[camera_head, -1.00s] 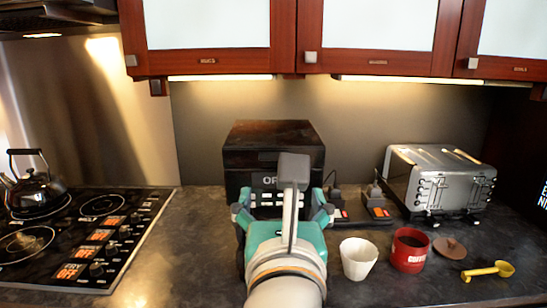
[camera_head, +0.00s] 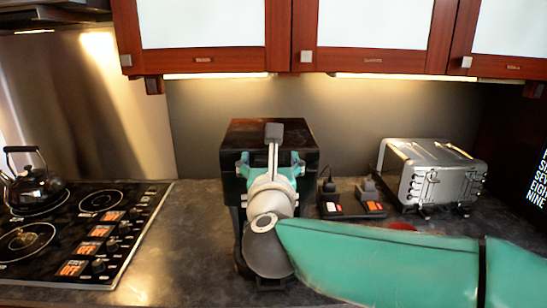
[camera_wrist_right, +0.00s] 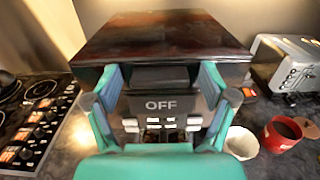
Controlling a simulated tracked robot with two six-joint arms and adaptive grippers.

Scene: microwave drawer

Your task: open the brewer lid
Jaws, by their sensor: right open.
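The brewer (camera_head: 240,138) is a black box with a dark, glossy top, against the back wall in the head view. In the right wrist view the brewer (camera_wrist_right: 160,38) fills the upper middle, with an "OFF" display and buttons on its front. Its lid looks closed, with no gap visible. My right gripper (camera_head: 270,164) is directly in front of the brewer. In the wrist view its open fingers (camera_wrist_right: 162,82) are spread either side of the display and hold nothing. I cannot tell whether the fingertips touch the brewer. My left gripper is out of view.
A silver toaster (camera_head: 432,172) and a black power strip (camera_head: 350,204) are right of the brewer. The stove with a kettle (camera_head: 35,184) is at left. A white cup (camera_wrist_right: 241,143) and red mug (camera_wrist_right: 283,134) are mostly hidden behind my arm in the head view.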

